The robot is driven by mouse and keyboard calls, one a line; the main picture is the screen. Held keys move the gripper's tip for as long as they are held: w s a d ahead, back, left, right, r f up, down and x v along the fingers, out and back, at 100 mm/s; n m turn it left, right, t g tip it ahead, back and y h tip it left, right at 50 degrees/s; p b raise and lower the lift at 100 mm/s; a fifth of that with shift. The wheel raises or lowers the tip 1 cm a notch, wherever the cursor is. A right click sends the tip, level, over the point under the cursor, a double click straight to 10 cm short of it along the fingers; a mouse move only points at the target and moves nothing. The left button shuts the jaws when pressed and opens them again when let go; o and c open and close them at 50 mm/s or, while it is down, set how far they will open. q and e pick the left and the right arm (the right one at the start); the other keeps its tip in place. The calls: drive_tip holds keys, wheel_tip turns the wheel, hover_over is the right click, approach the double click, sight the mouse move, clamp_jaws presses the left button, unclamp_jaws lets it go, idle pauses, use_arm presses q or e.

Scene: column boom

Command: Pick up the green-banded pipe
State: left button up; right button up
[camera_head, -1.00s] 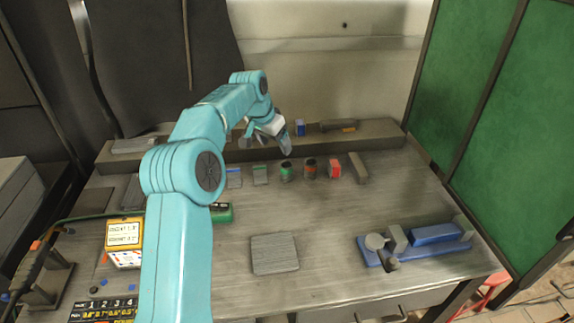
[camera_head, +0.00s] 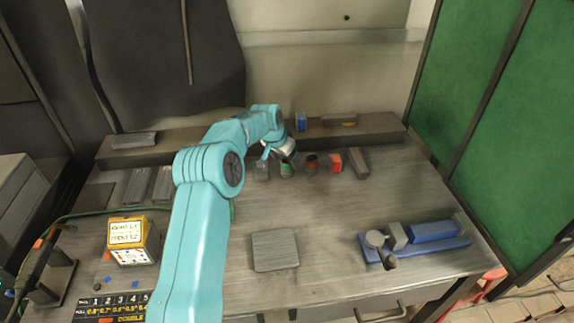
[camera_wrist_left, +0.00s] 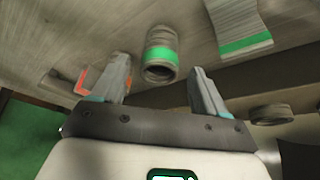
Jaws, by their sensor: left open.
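The green-banded pipe (camera_head: 286,171) is a short dark cylinder on the bench, in the back row. My left gripper (camera_head: 287,158) is just above and behind it and partly covers it. In the left wrist view my open left gripper (camera_wrist_left: 158,66) has its fingers apart, with the green-banded pipe (camera_wrist_left: 160,53) showing between and just beyond the fingertips. The near end of the pipe looks hollow. I cannot tell whether a finger touches it. My right gripper is not in view.
A red-banded pipe (camera_head: 311,164), a red block (camera_head: 335,163) and a grey bar (camera_head: 358,163) stand to the right. A green-striped grey block (camera_wrist_left: 238,30) is on the pipe's other side. A raised ledge (camera_head: 383,133) runs behind. A grey pad (camera_head: 275,250) lies in front.

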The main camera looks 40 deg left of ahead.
sight(288, 163)
use_arm(q)
drive_tip(key=x, duration=0.3)
drive_tip(key=shift+w+f+p, duration=0.15)
drive_tip(key=shift+f+p, duration=0.2)
drive_tip(key=shift+p, duration=0.05)
drive_tip(key=c, duration=1.2)
drive_tip(key=shift+r, duration=0.2)
drive_tip(key=shift+w+r, duration=0.1)
drive_tip(key=shift+r, duration=0.15)
wheel_tip(288, 163, up, 10)
drive_tip(key=shift+f+b, duration=0.1)
drive_tip(key=shift+b, duration=0.25)
drive_tip(key=shift+r+p, duration=2.3)
drive_tip(key=shift+r, duration=2.45)
